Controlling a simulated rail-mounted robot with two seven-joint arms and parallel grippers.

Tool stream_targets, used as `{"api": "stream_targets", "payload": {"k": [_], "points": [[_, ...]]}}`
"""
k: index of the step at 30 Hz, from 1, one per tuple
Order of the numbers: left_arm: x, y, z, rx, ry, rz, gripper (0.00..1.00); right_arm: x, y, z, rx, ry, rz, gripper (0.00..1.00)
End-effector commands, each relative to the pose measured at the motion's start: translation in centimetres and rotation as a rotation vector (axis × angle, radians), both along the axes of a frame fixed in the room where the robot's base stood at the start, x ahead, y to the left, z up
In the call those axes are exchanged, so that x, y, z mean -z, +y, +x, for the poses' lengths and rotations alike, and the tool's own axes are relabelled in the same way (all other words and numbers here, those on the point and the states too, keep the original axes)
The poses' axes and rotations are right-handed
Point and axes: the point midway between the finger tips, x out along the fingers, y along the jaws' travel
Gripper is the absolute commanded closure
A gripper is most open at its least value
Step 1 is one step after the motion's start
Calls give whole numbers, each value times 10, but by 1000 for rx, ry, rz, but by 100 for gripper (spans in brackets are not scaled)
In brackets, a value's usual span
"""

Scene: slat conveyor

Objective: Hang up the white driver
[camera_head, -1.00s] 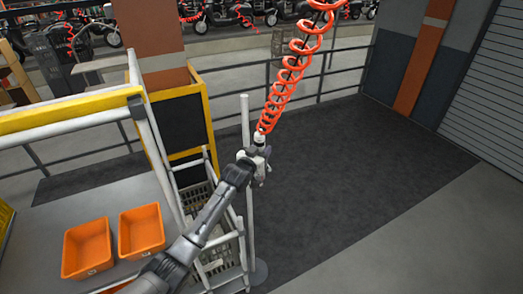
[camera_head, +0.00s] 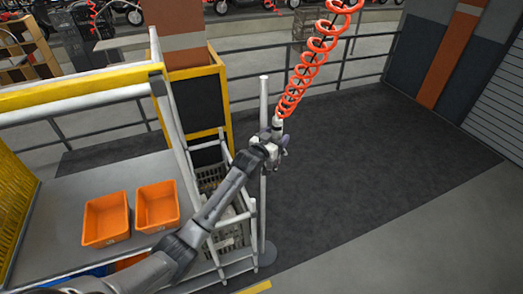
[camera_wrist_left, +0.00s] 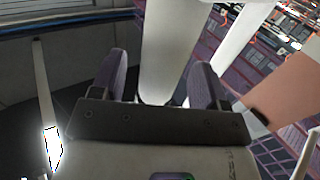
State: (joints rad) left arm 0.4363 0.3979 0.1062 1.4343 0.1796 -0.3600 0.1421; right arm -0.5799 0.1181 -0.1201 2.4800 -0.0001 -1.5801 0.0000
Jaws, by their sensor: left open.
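A white driver (camera_head: 278,124) hangs upright at the lower end of a red coiled cord (camera_head: 311,60) in the head view. My left gripper (camera_head: 276,144) is at the driver, just below the cord's end, and hides most of it. In the left wrist view a white cylinder (camera_wrist_left: 171,48) stands between the two dark fingers of my left gripper (camera_wrist_left: 164,80). The fingers are apart, one on each side of it. I cannot tell whether either touches it. My right gripper is not in view.
A thin upright pole (camera_head: 263,200) stands close beside my left gripper. A white-framed rack with grey baskets (camera_head: 230,236) is below it. Two orange bins (camera_head: 157,205) sit on a grey surface at the left. The dark floor mat (camera_head: 370,150) at the right is clear.

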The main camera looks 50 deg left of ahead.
Motion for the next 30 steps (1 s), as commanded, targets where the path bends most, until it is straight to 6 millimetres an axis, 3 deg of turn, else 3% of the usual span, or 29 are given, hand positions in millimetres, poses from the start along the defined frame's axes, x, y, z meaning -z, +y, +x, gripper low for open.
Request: {"api": "stream_targets", "payload": {"k": [15,22,30], "points": [[0,-19,-87,0,-1,2,32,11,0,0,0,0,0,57],[-1,-23,-108,0,-1,1,32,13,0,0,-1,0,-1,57],[-2,-24,-113,-1,-2,0,32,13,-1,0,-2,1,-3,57]]}}
